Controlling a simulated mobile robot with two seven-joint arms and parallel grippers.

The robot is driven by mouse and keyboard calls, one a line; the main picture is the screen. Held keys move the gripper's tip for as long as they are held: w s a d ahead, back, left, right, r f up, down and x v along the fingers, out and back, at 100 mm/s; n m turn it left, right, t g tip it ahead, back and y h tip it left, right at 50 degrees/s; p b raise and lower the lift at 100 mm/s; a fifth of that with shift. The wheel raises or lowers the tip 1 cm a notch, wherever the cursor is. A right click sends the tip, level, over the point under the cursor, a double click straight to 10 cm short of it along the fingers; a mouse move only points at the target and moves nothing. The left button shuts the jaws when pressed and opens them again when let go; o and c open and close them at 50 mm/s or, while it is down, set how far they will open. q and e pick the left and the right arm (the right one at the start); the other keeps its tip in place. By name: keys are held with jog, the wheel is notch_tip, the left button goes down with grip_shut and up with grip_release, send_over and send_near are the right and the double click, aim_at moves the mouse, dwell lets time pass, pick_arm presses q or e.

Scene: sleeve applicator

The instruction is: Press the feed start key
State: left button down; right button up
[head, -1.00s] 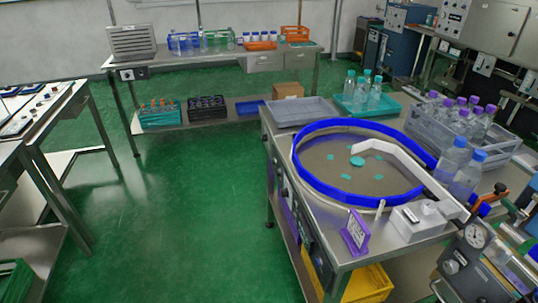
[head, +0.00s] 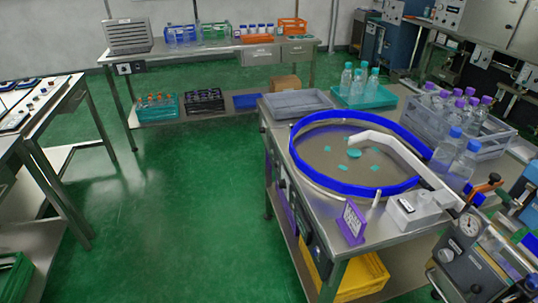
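Neither of my grippers shows in the head view. I cannot make out a key marked as feed start. A steel worktable (head: 287,214) stands at the right with a blue-rimmed round feeder dish (head: 316,193) on it. Small teal pieces (head: 354,153) lie in the dish. Along the table's front side are small dark controls, including one panel (head: 318,254), too small to read. A white box (head: 416,213) with a small dark insert on top stands at the dish's near right. A purple sign (head: 351,222) stands at the front edge; its text is unreadable.
A grey crate (head: 490,148) of capped bottles and a teal tray (head: 394,98) of bottles stand behind the dish. A gauge unit (head: 471,225) is at the right. A yellow bin (head: 350,280) sits below. Green floor (head: 190,210) lies clear left of the table.

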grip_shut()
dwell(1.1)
